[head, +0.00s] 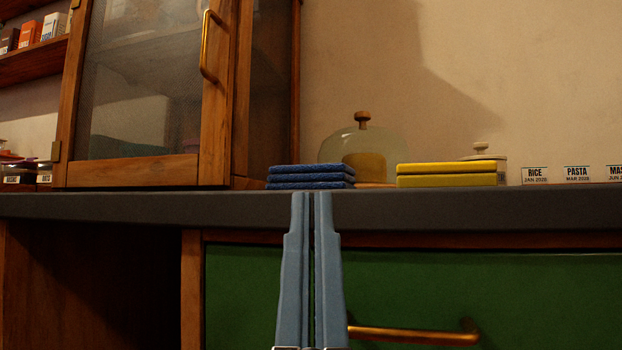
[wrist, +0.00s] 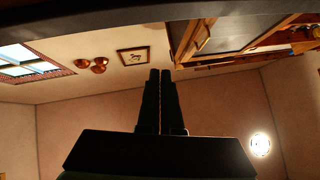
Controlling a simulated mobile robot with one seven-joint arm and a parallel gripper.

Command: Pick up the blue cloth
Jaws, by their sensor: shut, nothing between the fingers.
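The blue cloth (head: 310,177) lies folded in a stack on the dark countertop, near its front edge, in the head view. My gripper (head: 312,195) is in front of the counter, pointing up, with its tips just below the cloth in the picture. Its two fingers are together with only a thin gap and hold nothing. In the wrist view my gripper (wrist: 160,72) points toward the wall and ceiling, and the cloth is not seen there.
A yellow folded cloth (head: 446,175) lies right of the blue one. A glass dome (head: 363,145) stands behind them. A glass-door cabinet (head: 150,90) stands at left. The counter edge (head: 450,211) and a green drawer with a brass handle (head: 415,335) are near my gripper.

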